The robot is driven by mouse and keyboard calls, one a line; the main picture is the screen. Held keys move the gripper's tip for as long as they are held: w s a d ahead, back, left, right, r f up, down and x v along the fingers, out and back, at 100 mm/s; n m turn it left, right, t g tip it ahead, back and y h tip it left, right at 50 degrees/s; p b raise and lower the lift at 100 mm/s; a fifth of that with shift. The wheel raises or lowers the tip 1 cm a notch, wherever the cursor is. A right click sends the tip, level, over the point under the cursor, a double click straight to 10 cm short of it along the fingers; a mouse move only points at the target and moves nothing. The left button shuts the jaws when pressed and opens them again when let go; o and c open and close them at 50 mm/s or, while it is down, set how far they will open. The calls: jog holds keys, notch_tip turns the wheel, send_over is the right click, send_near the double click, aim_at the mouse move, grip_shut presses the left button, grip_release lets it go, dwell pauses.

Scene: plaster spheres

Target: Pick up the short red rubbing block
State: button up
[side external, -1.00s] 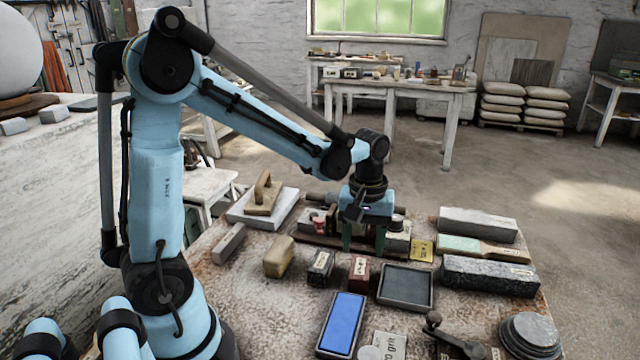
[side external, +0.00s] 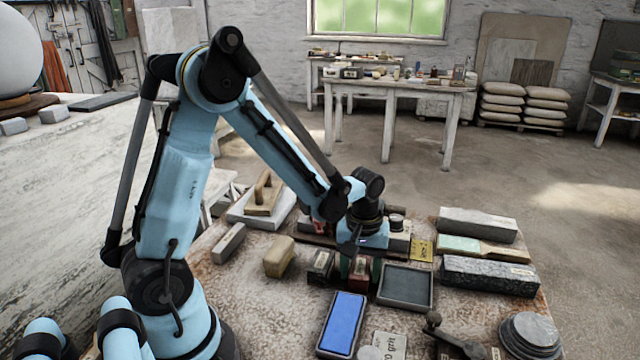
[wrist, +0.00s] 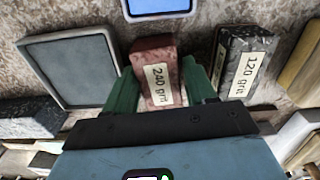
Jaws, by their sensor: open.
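The short red rubbing block (side external: 359,272) stands on the worn work table, with a pale label that reads "240 grit" in the wrist view (wrist: 155,70). My gripper (side external: 361,280) is low over it, with the green fingers on either side of the block. In the wrist view my gripper (wrist: 160,86) is open, one finger at each side of the red block. The right finger in that view is also close to the dark 120 grit block (wrist: 242,62). Whether the fingers touch the red block cannot be told.
The dark 120 grit block (side external: 320,266) stands just left of the red one. A dark shallow tray (side external: 406,286) lies close on the right, and a blue-topped stone (side external: 342,324) lies in front. A tan block (side external: 280,257) is farther left.

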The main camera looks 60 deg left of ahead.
aim_at(362, 271)
jog(key=c, duration=0.9)
jog(key=shift+r, duration=0.15)
jog(key=shift+r, duration=0.55)
jog(key=r, duration=0.1)
jog(key=d+r, duration=0.1)
jog(key=r, duration=0.1)
jog(key=shift+s+d+r, duration=0.15)
jog(key=shift+s+r, duration=0.1)
jog(key=s+d+r, duration=0.4)
jog(key=d+r, duration=0.2)
jog(key=d, duration=0.3)
jog(key=shift+d, duration=0.2)
